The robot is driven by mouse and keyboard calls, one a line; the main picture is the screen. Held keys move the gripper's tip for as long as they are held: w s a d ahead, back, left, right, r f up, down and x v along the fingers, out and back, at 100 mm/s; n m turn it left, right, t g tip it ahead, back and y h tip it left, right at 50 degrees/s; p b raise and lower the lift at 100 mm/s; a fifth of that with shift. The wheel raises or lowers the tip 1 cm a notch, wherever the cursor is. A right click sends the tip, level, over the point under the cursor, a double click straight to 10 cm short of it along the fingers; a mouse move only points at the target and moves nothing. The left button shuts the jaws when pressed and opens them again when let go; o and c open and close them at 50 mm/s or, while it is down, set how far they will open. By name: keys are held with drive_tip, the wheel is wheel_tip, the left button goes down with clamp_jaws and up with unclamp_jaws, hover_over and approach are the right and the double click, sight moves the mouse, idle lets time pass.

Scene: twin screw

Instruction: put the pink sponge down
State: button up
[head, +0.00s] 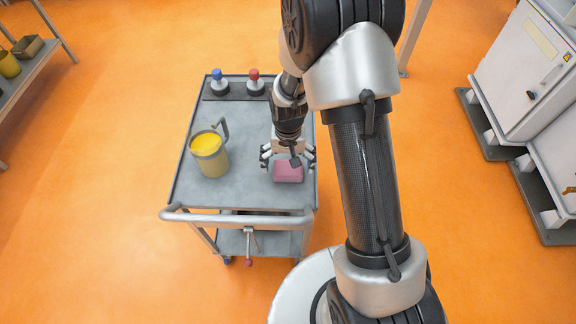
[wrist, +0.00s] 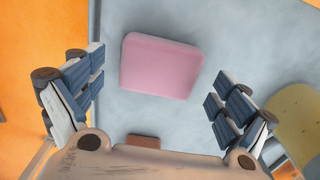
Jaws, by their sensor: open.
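The pink sponge (head: 288,173) lies flat on the grey top of the cart (head: 240,185), near its right edge. In the wrist view the sponge (wrist: 161,65) sits between and beyond the fingers, apart from both, with grey surface showing on each side. My gripper (head: 288,158) is open and empty just above and behind the sponge in the head view. In the wrist view my gripper (wrist: 160,95) has its two fingers spread wide.
A yellow-filled mug (head: 211,155) stands left of the sponge on the cart. A blue-knobbed piece (head: 218,82) and a red-knobbed piece (head: 255,83) stand on a dark strip at the cart's back. The cart handle (head: 240,218) runs along the front. Grey cabinets (head: 520,85) stand at right.

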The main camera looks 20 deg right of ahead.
wheel_tip(320, 180, up, 10)
drive_tip(key=p, duration=0.3)
wheel_tip(320, 180, up, 16)
drive_tip(key=n+t, duration=0.2)
hover_over(288, 168)
drive_tip(key=s, duration=0.7)
drive_tip(key=s+r+t, duration=0.1)
drive_tip(key=s+r, duration=0.2)
drive_tip(key=s, duration=0.4)
drive_tip(key=s+r+n+t, duration=0.1)
drive_tip(key=s+r, duration=0.3)
drive_tip(key=s, duration=0.3)
drive_tip(key=shift+s+r+n+t, duration=0.25)
drive_tip(key=shift+n+t, duration=0.05)
drive_tip(key=shift+c, duration=0.5)
